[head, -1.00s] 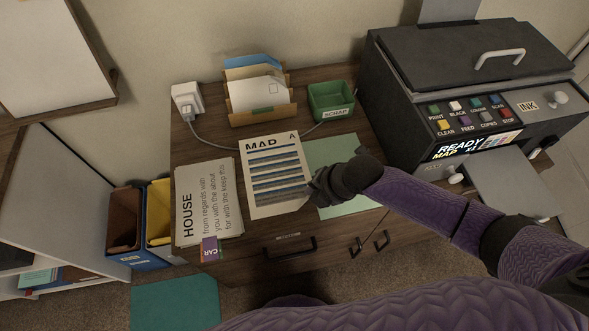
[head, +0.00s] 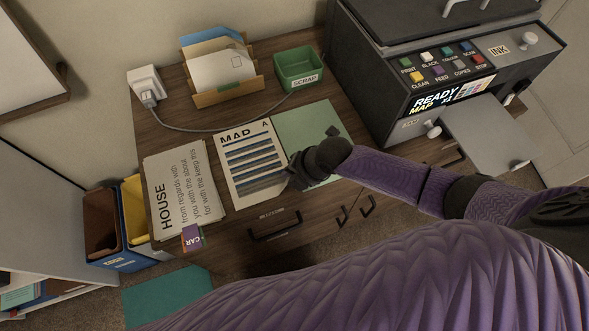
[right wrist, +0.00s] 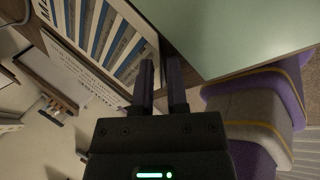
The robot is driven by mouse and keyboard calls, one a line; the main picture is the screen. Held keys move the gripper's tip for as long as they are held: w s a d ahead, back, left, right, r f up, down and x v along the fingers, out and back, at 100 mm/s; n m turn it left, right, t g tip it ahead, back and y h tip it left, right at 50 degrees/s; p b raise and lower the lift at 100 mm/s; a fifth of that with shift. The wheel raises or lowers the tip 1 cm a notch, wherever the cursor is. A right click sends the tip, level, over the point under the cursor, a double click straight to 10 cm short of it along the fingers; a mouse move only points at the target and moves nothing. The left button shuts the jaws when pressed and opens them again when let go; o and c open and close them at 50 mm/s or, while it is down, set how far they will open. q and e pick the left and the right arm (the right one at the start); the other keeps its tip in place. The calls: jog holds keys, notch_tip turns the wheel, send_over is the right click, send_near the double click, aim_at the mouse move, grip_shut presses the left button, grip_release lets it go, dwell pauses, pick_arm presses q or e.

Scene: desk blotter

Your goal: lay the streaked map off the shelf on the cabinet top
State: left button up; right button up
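The streaked map (head: 252,163), a cream sheet headed MAP with dark blue-grey bars, lies on the wooden cabinet top (head: 262,218), between the HOUSE sheets and a pale green mat. My right gripper (head: 297,172) is at the map's right edge, low over the cabinet top. Whether that finger touches the sheet cannot be told. My left gripper is not in view.
The pale green mat (head: 310,122) lies right of the map. HOUSE sheets (head: 180,195) with a purple CAR tag lie left. A letter rack (head: 225,95), green SCRAP tray (head: 298,68) and corded plug (head: 147,85) stand behind. The printer (head: 420,60) is at right; its tray juts out.

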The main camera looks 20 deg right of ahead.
pick_arm(q)
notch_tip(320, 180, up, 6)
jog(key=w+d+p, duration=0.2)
jog(key=p, duration=0.3)
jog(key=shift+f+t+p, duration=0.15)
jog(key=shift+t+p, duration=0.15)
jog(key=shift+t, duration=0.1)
pick_arm(e)
jog(key=v, duration=1.2)
jog(key=shift+d+r, duration=0.1)
